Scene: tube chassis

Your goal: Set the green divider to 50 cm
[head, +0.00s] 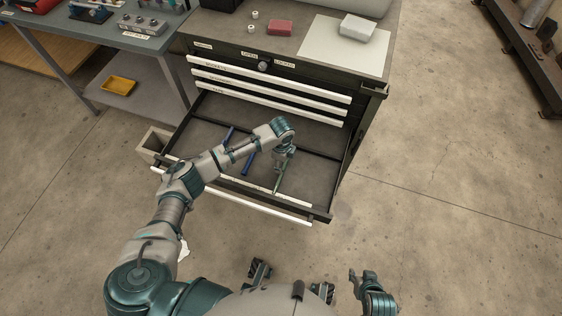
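The green divider (278,183) is a thin upright strip in the open bottom drawer (318,143), right of its middle, with its near end at the drawer's front edge. A pale strip (240,186) runs along that front edge; any marks on it are too small to read. My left gripper (284,166) points down at the green divider's far part, at or touching it, and hides that part. Whether its fingers are closed on it is too small to tell. My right gripper (361,276) is at the bottom right, away from the drawer, its fingers apart and empty.
Two blue dividers (248,163) stand left of the green one. Shut drawers (270,92) lie above the open drawer. The cabinet top holds a red block (279,29) and a white sheet (331,42). A workbench (75,35) stands left.

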